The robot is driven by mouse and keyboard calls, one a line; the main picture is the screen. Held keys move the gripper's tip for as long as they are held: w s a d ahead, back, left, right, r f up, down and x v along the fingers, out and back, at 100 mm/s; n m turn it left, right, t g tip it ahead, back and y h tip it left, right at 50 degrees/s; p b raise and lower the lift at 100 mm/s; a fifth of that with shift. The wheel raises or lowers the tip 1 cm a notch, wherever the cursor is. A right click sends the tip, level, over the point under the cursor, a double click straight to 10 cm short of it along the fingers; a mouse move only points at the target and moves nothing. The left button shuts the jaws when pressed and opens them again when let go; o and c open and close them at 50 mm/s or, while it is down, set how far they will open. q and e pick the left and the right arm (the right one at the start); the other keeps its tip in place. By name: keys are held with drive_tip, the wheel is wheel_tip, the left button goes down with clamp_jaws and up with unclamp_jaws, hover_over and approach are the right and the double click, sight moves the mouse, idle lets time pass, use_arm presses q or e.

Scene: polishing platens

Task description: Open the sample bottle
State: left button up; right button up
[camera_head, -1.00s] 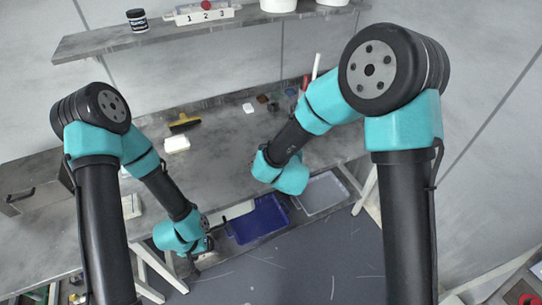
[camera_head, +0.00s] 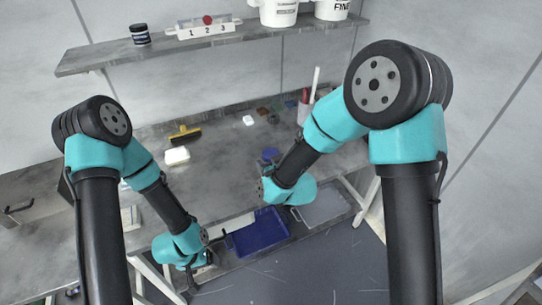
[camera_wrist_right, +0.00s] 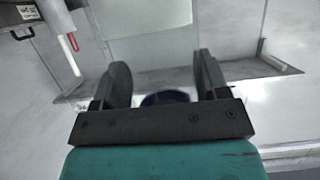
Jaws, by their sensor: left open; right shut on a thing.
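A dark blue round thing (camera_wrist_right: 165,98) sits between the fingers of my right gripper (camera_wrist_right: 160,78) in the right wrist view. Its lower part is hidden behind the gripper body, so I cannot tell whether it is the sample bottle. In the head view a blue thing (camera_head: 269,155) shows just beyond my right wrist, whose fingers are hidden there. My left gripper (camera_head: 212,258) is low at the bench's front edge, open, its fingers small and partly hidden. A small dark jar with a white band (camera_head: 140,35) stands on the shelf.
The shelf (camera_head: 100,58) also holds a numbered rack (camera_head: 204,31) and white tubs (camera_head: 279,12). A yellow-black brush (camera_head: 184,135) and a white block (camera_head: 177,156) lie on the bench (camera_head: 225,165). A blue tray (camera_head: 258,233) and a grey tray (camera_head: 322,205) are at the front.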

drive_tip(key=w+f, duration=0.1)
drive_tip(key=w, duration=1.3)
drive_tip(key=shift+f, duration=0.15)
drive_tip(key=shift+w+f, duration=0.2)
drive_tip(key=shift+f, duration=0.7)
drive_tip(key=shift+w+f, duration=0.2)
drive_tip(key=shift+f, duration=0.75)
drive_tip(key=o, duration=1.7)
drive_tip(key=shift+f, duration=0.1)
